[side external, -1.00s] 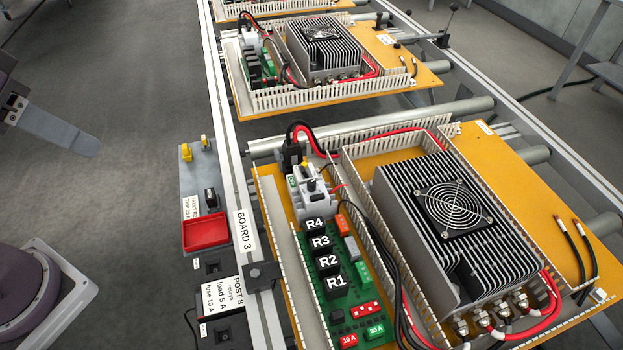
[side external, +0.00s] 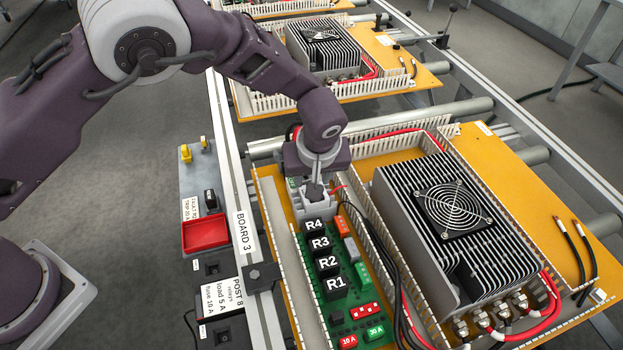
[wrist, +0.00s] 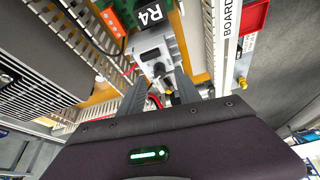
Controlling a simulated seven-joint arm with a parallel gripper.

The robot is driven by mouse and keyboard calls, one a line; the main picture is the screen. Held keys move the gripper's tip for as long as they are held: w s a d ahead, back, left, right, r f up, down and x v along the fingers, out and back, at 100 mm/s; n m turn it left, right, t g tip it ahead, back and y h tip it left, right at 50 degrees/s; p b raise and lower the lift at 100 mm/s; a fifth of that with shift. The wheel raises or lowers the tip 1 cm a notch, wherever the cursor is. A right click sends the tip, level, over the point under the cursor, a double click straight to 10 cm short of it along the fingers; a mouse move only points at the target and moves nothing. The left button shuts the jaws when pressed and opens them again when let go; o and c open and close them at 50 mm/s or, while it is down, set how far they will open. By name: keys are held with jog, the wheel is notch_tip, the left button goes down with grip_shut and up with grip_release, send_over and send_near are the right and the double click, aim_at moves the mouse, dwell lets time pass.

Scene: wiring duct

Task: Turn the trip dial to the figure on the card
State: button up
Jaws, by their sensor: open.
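The light grey trip module (side external: 300,208) stands on board 3 just behind relay R4, mostly hidden by my gripper (side external: 315,186) in the side view. The wrist view shows the module (wrist: 151,44) with a small dark knob (wrist: 158,69), which looks like the trip dial; its setting is not readable. My gripper (wrist: 160,82) points down with its two fingers apart, one on each side of the knob's area. Whether they touch anything is unclear. A small white card (side external: 190,208) on the side panel carries a "TRIP" line; its figure is too small to read surely.
Black relays R1 to R4 (side external: 327,262) stand in front of the module on a green board (side external: 345,300). A finned heatsink with fan (side external: 450,208) stands to the right. Slotted duct walls and dark cables run close by. A red tray (side external: 205,234) and a "POST 8" card (side external: 222,294) lie left.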

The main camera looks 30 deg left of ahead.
jog(key=shift+x, duration=1.2)
grip_shut()
jog(key=shift+a+m+t+h, duration=0.15)
jog(key=shift+m+h, duration=0.45)
jog(key=shift+m, duration=0.9)
jog(key=shift+d+m+t+h, duration=0.1)
jog(key=shift+m+t+h, duration=0.35)
jog(key=shift+m, duration=1.05)
